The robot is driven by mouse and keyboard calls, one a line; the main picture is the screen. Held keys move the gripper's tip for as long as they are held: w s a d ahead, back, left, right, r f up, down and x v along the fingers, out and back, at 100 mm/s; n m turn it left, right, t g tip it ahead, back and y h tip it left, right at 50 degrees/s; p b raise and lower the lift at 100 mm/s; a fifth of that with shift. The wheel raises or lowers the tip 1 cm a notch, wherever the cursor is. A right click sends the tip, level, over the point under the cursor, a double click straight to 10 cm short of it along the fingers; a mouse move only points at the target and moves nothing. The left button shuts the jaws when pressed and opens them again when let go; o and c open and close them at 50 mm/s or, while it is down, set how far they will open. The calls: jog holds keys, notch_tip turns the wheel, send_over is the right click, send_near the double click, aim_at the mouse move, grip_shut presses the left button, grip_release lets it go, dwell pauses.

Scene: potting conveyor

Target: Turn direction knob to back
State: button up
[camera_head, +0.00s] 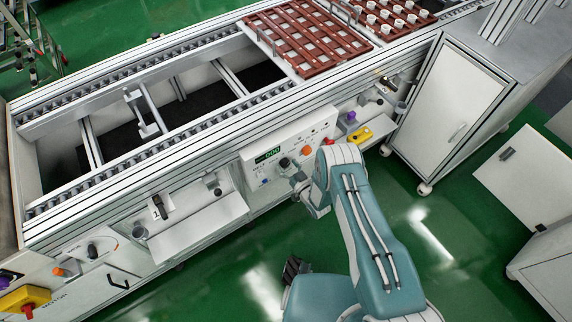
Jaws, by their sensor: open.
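The control panel (252,171) is a white box on the front of the conveyor, with a green lit display (268,156). A dark round knob (284,162) sits below and right of the display, and an orange knob (306,150) is further right. Labels are too small to read, so I cannot tell which one is the direction knob or how it is set. My gripper (297,179) is open, just in front of the panel's lower middle, below the dark knob. Its fingertips are small here, and contact with the panel cannot be told.
The conveyor (150,165) runs diagonally behind the panel, with brown trays (310,40) at the upper right. A shelf (195,228) juts out left of the panel. A yellow box (358,134) and a white cabinet (450,105) stand right.

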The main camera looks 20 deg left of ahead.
jog(key=shift+w+a, duration=0.2)
jog(key=c, duration=1.1)
jog(key=shift+c, duration=0.2)
